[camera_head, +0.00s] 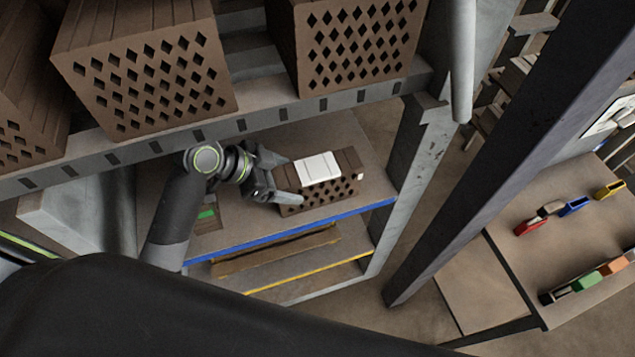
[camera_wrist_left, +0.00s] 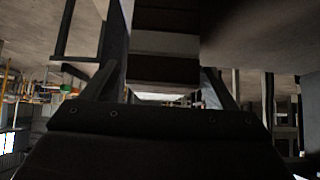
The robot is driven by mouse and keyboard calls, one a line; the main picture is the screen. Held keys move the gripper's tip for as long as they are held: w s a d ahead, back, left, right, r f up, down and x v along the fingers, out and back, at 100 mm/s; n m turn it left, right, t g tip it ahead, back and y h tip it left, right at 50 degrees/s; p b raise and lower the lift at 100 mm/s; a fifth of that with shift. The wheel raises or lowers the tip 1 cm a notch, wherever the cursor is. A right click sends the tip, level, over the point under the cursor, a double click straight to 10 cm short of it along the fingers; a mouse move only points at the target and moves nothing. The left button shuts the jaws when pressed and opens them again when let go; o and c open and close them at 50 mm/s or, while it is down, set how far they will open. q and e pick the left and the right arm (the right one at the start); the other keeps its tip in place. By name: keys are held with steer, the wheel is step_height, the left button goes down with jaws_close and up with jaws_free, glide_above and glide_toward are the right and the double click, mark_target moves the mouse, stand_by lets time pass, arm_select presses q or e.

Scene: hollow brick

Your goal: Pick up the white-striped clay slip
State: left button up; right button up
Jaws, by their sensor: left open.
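The white-striped clay slip (camera_head: 346,160) is a brown block with diamond holes in its front face and a broad white band across its top. It lies on the middle shelf (camera_head: 348,138), and a small pale patch shows at its right end. My left gripper (camera_head: 287,180) is open at the slip's left end, with its fingers beside that end; I cannot tell whether they touch it. In the left wrist view the slip (camera_wrist_left: 165,70) shows as a brown block with a pale stripe ahead, between the open fingers of the left gripper (camera_wrist_left: 162,86). My right gripper is out of view.
Large perforated bricks (camera_head: 145,75) stand on the upper shelf, whose front beam (camera_head: 300,108) runs above the slip. A blue edge strip (camera_head: 290,232) borders the middle shelf. A grey post (camera_head: 405,170) stands to the right. A table (camera_head: 560,240) holds several coloured items.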

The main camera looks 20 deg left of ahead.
mark_target(311, 168)
arm_select(q)
steer(key=shift+w+d+f, duration=0.1)
steer(key=shift+w+d, duration=0.25)
steer(key=shift+d, duration=0.1)
steer(key=shift+w+d, duration=0.2)
steer(key=shift+w, duration=0.05)
steer(key=w+d+b, duration=0.2)
steer(key=d, duration=0.1)
steer(key=d+b, duration=0.1)
steer(key=shift+w+d+f, duration=0.2)
steer(key=shift+w+f, duration=0.1)
steer(key=shift+w, duration=0.1)
steer(key=shift+w+d+f+b, duration=0.1)
steer(key=shift+d+b, duration=0.05)
steer(key=shift+b, duration=0.15)
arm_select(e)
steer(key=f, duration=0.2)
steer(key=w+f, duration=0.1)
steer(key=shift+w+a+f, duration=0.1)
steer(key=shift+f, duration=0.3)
arm_select(q)
steer(key=c, duration=1.1)
steer(key=shift+c, duration=0.3)
